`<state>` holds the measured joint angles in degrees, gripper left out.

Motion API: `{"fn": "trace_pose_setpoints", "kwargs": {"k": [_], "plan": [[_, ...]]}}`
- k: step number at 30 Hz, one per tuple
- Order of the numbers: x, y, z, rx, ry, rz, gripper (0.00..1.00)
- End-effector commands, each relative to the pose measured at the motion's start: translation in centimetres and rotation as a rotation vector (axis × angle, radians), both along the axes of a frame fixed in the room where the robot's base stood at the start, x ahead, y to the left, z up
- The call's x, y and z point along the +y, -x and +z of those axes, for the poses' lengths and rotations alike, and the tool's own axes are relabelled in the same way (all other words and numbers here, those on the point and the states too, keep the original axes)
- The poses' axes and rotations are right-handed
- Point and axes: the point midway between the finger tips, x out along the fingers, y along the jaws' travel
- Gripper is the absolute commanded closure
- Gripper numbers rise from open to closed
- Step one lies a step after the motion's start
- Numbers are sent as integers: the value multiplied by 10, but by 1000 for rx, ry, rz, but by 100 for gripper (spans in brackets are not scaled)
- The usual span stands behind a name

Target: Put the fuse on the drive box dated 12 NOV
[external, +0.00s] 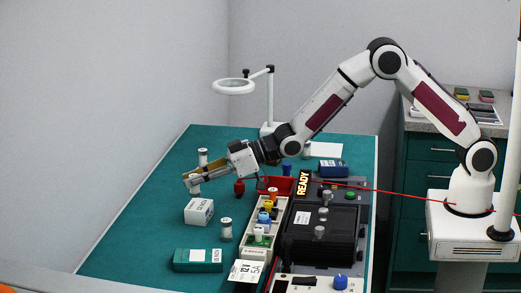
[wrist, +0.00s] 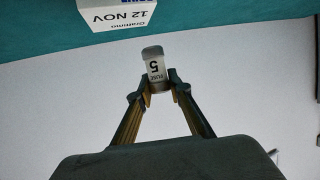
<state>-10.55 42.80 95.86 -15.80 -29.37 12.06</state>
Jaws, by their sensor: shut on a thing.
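My gripper (external: 187,181) is shut on a small silvery fuse (wrist: 155,66) marked "FUSE 5", which shows between the fingertips (wrist: 158,84) in the wrist view. In the external view the fuse is too small to make out clearly. The white drive box (wrist: 115,14) reads "12 NOV" and "Grattimo" in the wrist view, where it is partly cut off by the top edge. A white box, which looks like the same one, stands on the green mat in the external view (external: 199,211), below my gripper. The fuse appears apart from the box.
A green box (external: 198,261) with a white label lies nearer the front, and a dark blue box (external: 333,168) lies at the back. White-capped jars stand behind my gripper (external: 202,157) and right of the white box (external: 226,229). A beige tray (external: 256,254) holds coloured parts beside a black device (external: 322,230). The mat's left side (external: 140,225) is clear.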

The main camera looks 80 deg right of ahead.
Motion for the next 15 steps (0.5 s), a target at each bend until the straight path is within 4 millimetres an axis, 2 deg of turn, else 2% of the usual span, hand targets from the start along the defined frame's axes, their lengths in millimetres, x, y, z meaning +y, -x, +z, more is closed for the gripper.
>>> {"fn": "trace_pose_setpoints", "kwargs": {"k": [9, 15], "plan": [[0, 0, -1, 0, 0, 0, 100], [0, 0, -16, 3, -1, -1, 100]]}}
